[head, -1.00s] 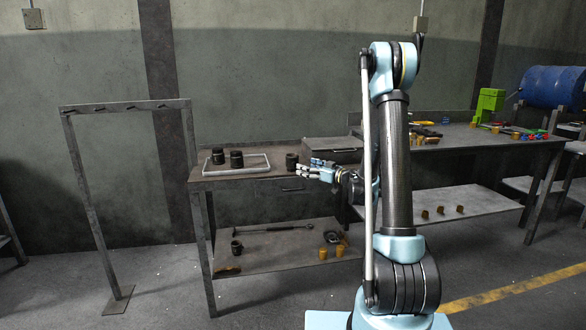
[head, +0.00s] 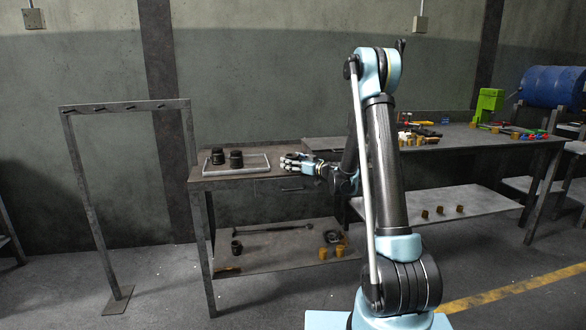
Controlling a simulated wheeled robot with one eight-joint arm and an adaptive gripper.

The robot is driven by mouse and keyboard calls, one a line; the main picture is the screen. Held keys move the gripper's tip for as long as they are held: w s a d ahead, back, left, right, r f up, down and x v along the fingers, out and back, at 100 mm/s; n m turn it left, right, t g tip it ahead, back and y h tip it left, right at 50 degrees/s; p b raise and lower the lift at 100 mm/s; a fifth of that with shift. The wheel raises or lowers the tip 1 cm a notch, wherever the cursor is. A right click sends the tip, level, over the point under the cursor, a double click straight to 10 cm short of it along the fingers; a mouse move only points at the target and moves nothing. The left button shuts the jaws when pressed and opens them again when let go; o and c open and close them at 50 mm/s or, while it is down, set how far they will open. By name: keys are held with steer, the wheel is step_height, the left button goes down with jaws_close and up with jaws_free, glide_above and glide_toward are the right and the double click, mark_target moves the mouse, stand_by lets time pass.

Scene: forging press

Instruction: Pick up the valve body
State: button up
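Two dark, stepped cylindrical parts that look like valve bodies, a left one (head: 218,155) and a right one (head: 236,159), stand upright in a shallow light-rimmed tray (head: 262,171) on the left workbench. My gripper (head: 291,161) is over the right part of that bench, just right of the tray, with its fingers pointing left. A third dark cylinder stood at this spot earlier; my gripper now covers it, so I cannot see whether the fingers close on it. A similar dark piece (head: 237,247) sits on the lower shelf.
The lower shelf (head: 275,258) holds a long tool and yellowish pieces (head: 323,253). A longer bench (head: 470,139) at right carries a green machine (head: 488,105) and small coloured parts. An empty metal frame (head: 75,180) stands at left. Floor in front of it is clear.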

steer(key=shift+c, duration=0.5)
steer(key=c, duration=1.5)
step_height(320, 180, up, 19)
